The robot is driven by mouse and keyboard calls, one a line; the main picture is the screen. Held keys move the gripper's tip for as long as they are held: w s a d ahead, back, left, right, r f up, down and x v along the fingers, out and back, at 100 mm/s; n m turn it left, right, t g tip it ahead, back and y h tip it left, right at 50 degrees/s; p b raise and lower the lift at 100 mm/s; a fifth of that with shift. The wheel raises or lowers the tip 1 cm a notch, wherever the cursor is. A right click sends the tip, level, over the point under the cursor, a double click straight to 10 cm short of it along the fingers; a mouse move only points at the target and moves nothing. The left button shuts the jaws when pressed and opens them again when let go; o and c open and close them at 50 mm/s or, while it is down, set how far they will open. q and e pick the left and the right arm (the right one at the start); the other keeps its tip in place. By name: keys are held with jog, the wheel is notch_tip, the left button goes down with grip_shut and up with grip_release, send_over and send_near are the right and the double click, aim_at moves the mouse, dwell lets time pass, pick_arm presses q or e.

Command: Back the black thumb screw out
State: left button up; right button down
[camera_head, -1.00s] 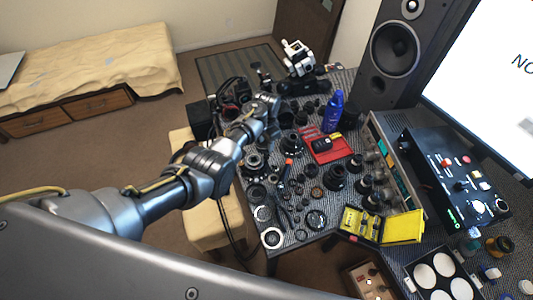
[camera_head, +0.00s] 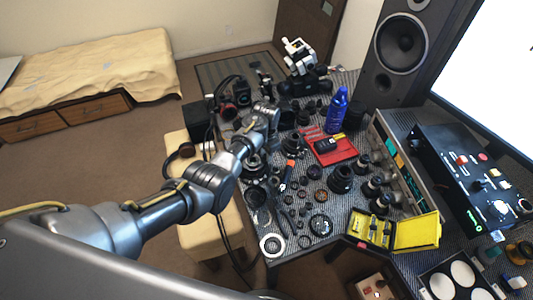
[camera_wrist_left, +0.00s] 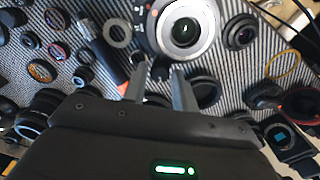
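In the left wrist view a large lens with a pale metal collar (camera_wrist_left: 182,27) lies at the top. A small dark knob (camera_wrist_left: 160,70), which looks like the black thumb screw, shows at the lens's near side. My left gripper (camera_wrist_left: 158,72) has its two fingers apart, one on each side of this knob. I see a gap between fingers and knob, but contact is hard to judge. In the head view my left gripper (camera_head: 266,108) is over the far left part of the table, and its own wrist hides the screw. My right gripper is in neither view.
The patterned table (camera_head: 335,215) is crowded with lens parts. A red tray (camera_head: 331,152), a blue bottle (camera_head: 337,110) and an open yellow case (camera_head: 415,235) stand to the right of my left arm.

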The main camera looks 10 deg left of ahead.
pick_arm(q)
grip_shut()
jog(key=n+p, duration=0.1)
jog(key=n, duration=0.2)
jog(key=shift+n, duration=0.4)
jog(key=shift+n+p, duration=0.6)
jog(key=shift+n, duration=1.3)
jog(key=shift+o, duration=1.9)
grip_release()
